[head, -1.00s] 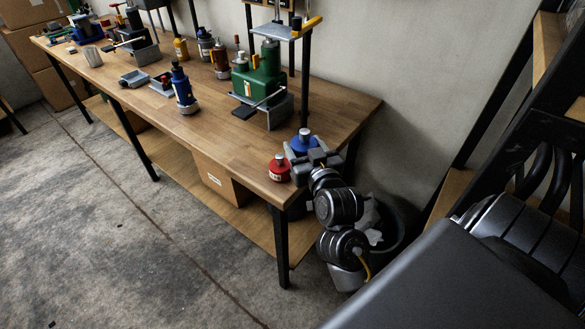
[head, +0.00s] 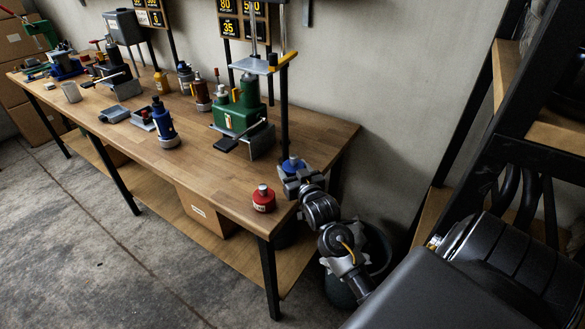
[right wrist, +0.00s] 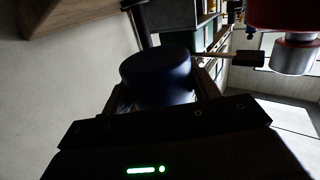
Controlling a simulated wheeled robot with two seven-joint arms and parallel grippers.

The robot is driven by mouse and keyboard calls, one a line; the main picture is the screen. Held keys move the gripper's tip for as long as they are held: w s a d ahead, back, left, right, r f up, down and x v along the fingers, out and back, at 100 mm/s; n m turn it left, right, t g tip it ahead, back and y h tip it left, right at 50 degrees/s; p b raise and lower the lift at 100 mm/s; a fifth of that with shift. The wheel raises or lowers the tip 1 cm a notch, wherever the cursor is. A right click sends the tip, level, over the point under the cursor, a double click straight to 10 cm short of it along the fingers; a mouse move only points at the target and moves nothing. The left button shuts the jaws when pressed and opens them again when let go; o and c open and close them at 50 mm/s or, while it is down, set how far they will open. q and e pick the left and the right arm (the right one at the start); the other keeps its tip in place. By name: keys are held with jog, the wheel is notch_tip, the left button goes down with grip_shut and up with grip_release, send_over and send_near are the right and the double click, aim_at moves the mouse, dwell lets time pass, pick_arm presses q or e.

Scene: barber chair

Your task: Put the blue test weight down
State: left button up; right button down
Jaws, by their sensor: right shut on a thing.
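The blue test weight (head: 291,165) is at the right end of the wooden workbench (head: 222,181), close to its edge. My right gripper (head: 297,179) reaches in from the lower right and is shut on the weight. In the right wrist view the weight (right wrist: 156,70) shows as a dark blue round body between the fingers. Its underside is hidden, so I cannot tell whether it touches the bench top. My left gripper is not in view.
A red weight (head: 263,200) stands at the bench's front corner, close left of my right gripper. A green jack (head: 241,112) and a blue bottle jack (head: 164,124) stand farther left. Bare bench top lies between them. A dark chair (head: 500,265) fills the lower right.

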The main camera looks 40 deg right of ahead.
aim_at(294, 169)
jog(key=shift+w+d+f, duration=0.8)
jog(key=shift+w+f, duration=0.05)
jog(key=shift+f, duration=0.1)
notch_tip(294, 169, down, 3)
jog(key=shift+w+d+r+p, duration=0.1)
jog(key=shift+r+p, duration=0.05)
jog(key=shift+p, duration=0.4)
jog(key=shift+f, duration=0.35)
jog(key=shift+f, duration=0.15)
jog(key=shift+c, duration=2)
grip_release()
jog(key=shift+f, duration=0.1)
jog(key=b+v, duration=0.2)
jog(key=v, duration=1)
